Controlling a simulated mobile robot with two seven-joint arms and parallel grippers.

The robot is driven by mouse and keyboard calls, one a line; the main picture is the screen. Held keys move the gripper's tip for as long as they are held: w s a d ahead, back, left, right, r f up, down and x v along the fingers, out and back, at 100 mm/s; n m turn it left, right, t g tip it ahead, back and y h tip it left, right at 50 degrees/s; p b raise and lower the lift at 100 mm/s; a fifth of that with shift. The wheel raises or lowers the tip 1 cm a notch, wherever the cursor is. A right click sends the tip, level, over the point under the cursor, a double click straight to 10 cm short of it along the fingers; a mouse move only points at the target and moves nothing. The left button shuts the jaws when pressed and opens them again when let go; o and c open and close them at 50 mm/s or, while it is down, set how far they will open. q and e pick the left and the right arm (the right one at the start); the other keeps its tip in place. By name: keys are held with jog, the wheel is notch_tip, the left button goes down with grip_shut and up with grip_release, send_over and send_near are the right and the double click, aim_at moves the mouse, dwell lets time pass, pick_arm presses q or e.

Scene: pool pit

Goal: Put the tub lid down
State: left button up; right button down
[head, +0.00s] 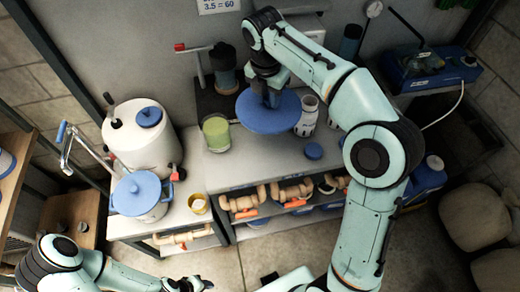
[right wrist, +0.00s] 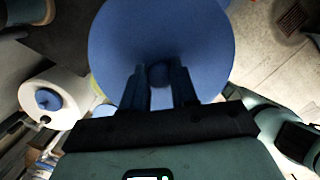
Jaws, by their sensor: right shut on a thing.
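The tub lid (head: 262,122) is a wide round blue disc with a central knob. My right gripper (head: 271,98) is shut on the knob and holds the lid roughly level over the grey counter. Whether its rim touches anything cannot be told. In the right wrist view the lid (right wrist: 160,30) fills the top middle, with its knob between the two fingers (right wrist: 160,78). My left gripper (head: 190,285) is at the bottom edge of the head view, partly cut off, away from the lid; its jaw opening is unclear.
A green-filled beaker (head: 216,134) stands left of the lid, and a white container (head: 308,117) stands right. A small blue cap (head: 313,151) lies on the counter (head: 245,170). A white tank (head: 142,138) and blue-lidded pot (head: 141,195) stand left.

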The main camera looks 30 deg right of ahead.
pick_arm(q)
jog(key=s+f+b, duration=0.3)
jog(key=f+b, duration=0.1)
jog(key=f, duration=0.1)
jog(key=shift+s+f, duration=0.15)
jog(key=shift+s, duration=0.05)
pick_arm(e)
jog(key=shift+f, duration=10.05)
jog(key=c, duration=0.9)
grip_release()
jog(key=shift+f, duration=0.15)
jog(key=shift+o, duration=0.2)
pick_arm(q)
jog(key=shift+w+r+p, duration=0.3)
jog(key=shift+r+p, duration=0.15)
jog(key=shift+r, duration=0.15)
jog(key=shift+w+r+p, duration=0.3)
jog(key=shift+r+p, duration=0.1)
jog(key=shift+r, duration=0.15)
pick_arm(e)
notch_tip(320, 180, up, 12)
jog(key=s+a, duration=0.1)
jog(key=shift+a, duration=0.2)
pick_arm(q)
jog(key=shift+s, duration=0.1)
